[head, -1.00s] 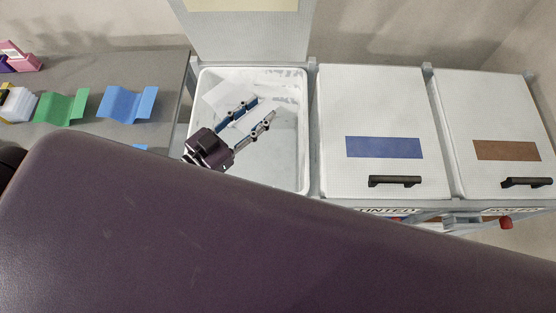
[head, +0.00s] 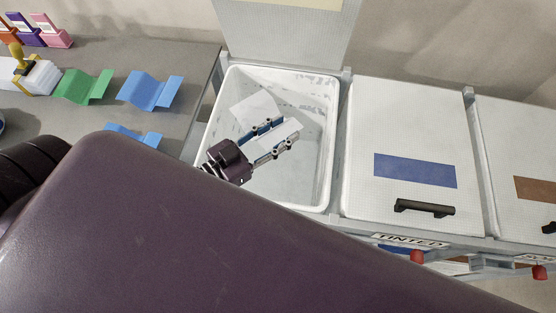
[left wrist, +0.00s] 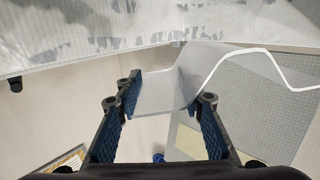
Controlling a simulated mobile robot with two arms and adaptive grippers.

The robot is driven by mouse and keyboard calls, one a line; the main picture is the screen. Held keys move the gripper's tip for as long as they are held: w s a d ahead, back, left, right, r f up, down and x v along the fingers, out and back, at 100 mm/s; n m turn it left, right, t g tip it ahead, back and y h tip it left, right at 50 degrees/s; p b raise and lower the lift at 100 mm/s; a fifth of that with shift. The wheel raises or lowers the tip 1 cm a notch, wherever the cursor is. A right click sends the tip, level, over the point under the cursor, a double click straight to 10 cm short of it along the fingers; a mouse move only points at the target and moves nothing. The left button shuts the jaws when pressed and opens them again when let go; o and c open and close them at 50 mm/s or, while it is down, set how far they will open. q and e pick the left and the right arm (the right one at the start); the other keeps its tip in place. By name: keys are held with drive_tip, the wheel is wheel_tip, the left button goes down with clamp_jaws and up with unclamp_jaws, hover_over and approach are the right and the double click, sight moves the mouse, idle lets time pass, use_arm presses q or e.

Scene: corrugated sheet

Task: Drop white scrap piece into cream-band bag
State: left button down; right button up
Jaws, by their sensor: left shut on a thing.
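My left gripper (head: 269,139) is over the open white bin, its fingers pointing up and to the right in the head view. It is shut on the white scrap piece (head: 286,134), a translucent corrugated sheet. In the left wrist view the piece (left wrist: 185,85) runs between the fingertips and bends away to the right. The open bin holds a pale bag or liner (head: 317,120); a whitish flat patch (head: 254,107) shows beside the fingers, and I cannot tell whether it belongs to the held piece. The bin's lid (head: 280,35) stands raised behind. My right gripper is not in view.
Right of the open bin is a closed bin with a blue band (head: 415,170), then one with a brown band (head: 537,189). The grey table (head: 185,65) at left holds blue (head: 150,90) and green (head: 83,87) corrugated pieces. My purple arm hides the foreground.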

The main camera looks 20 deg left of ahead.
use_arm(q)
drive_tip(key=c, duration=1.2)
unclamp_jaws()
drive_tip(key=shift+c, duration=0.2)
drive_tip(key=shift+r, duration=0.15)
wheel_tip(320, 180, up, 10)
drive_tip(key=shift+f, duration=0.1)
